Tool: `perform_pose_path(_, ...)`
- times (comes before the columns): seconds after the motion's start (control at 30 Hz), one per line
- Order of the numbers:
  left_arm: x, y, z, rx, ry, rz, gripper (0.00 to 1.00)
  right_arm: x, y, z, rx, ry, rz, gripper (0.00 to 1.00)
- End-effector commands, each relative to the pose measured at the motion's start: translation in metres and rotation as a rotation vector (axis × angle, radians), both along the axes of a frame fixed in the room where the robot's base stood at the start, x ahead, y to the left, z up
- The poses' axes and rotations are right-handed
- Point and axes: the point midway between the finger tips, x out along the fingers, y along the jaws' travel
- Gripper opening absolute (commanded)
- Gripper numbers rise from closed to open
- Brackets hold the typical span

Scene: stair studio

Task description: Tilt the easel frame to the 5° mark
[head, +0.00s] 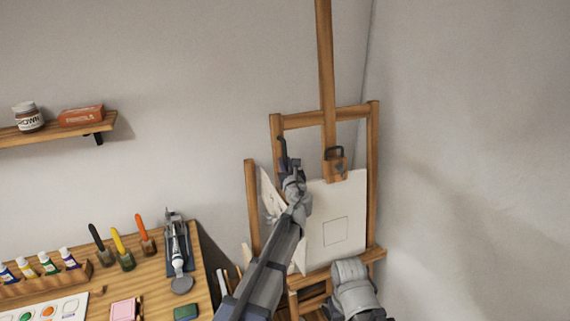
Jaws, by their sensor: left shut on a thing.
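The wooden easel stands in the corner, with a tall centre mast (325,60) and a wooden easel frame (374,140) around it. A pale canvas (347,205) with a faint square outline rests on its lower ledge, held under a clamp block with a dark handle (335,160). My left gripper (285,153) is at the left upright of the frame and shut on it, though the arm hides most of the contact. The frame looks close to upright. No angle scale or 5° mark can be made out. My right gripper is not visible.
A wooden desk (150,275) at lower left holds paint tubes, brushes in jars, a paint palette (45,309) and a tube on a dark stand (177,245). A shelf (60,131) with a jar and a red box is on the left wall. Walls close in behind and right.

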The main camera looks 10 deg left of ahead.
Motion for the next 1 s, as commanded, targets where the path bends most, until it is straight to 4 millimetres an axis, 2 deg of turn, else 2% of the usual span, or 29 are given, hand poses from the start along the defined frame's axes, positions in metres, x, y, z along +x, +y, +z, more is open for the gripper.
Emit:
perform_pose_path(0.3,-0.075,-0.054,0.004,0.037,-0.049,-0.008,0.00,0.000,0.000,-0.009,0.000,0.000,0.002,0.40)
perform_pose_path(0.5,-0.113,-0.076,0.010,0.059,-0.089,-0.009,0.00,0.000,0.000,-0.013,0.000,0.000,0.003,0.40)
perform_pose_path(0.67,-0.125,-0.083,0.014,0.067,-0.106,-0.007,0.00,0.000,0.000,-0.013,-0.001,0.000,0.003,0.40)
perform_pose_path(0.97,-0.125,-0.083,0.016,0.071,-0.109,-0.004,0.00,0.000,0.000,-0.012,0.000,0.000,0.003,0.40)
perform_pose_path(1.0,-0.125,-0.083,0.016,0.071,-0.109,-0.004,0.21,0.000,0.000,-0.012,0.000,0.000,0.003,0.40)
